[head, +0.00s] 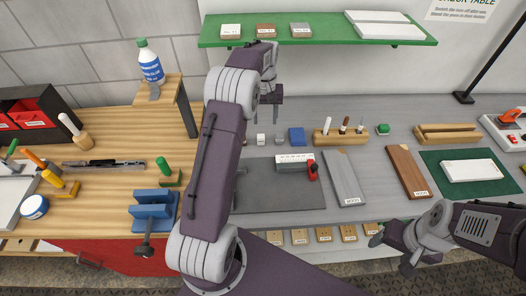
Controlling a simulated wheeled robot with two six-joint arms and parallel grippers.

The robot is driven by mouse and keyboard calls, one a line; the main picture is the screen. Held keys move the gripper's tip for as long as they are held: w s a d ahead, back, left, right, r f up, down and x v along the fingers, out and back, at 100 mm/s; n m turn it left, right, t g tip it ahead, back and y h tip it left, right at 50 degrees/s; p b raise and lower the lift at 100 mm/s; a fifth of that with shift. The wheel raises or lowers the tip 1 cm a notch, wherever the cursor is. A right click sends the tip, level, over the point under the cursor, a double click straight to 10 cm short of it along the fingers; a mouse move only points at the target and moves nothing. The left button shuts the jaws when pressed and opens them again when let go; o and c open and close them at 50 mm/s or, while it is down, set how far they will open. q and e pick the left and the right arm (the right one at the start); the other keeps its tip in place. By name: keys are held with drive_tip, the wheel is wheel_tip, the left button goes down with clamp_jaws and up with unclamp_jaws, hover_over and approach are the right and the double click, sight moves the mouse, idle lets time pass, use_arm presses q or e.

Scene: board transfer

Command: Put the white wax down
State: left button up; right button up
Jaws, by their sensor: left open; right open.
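A small white block (261,139), which looks like the white wax, sits on the grey bench behind the dark mat, left of a small grey block (280,140) and a blue block (297,136). My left gripper (268,112) is open and empty, its fingers pointing down above and behind the white block; they look apart from it. My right gripper (391,253) is open and empty at the bench's front edge, lower right. My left arm hides part of the bench and mat.
The dark mat (260,198) holds a white block with a red tool (313,171). Grey (344,180) and brown (408,171) boards lie to its right, then a white board (471,170) on a green mat. A green shelf (320,32) overhangs the back. A blue vise (153,208) stands left.

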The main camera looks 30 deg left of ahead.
use_arm(q)
drive_tip(key=s+d+m, duration=0.1)
drive_tip(key=s+d, duration=0.3)
drive_tip(key=s, duration=0.4)
drive_tip(key=s+d+f+m, duration=0.1)
drive_tip(key=s+d, duration=0.3)
drive_tip(key=s, duration=0.4)
drive_tip(key=s+d+f+m+t, duration=0.1)
drive_tip(key=s+d+m, duration=0.2)
drive_tip(key=s+d, duration=0.2)
drive_tip(key=s, duration=0.3)
drive_tip(key=shift+s+f, duration=0.2)
drive_tip(key=shift+f, duration=0.05)
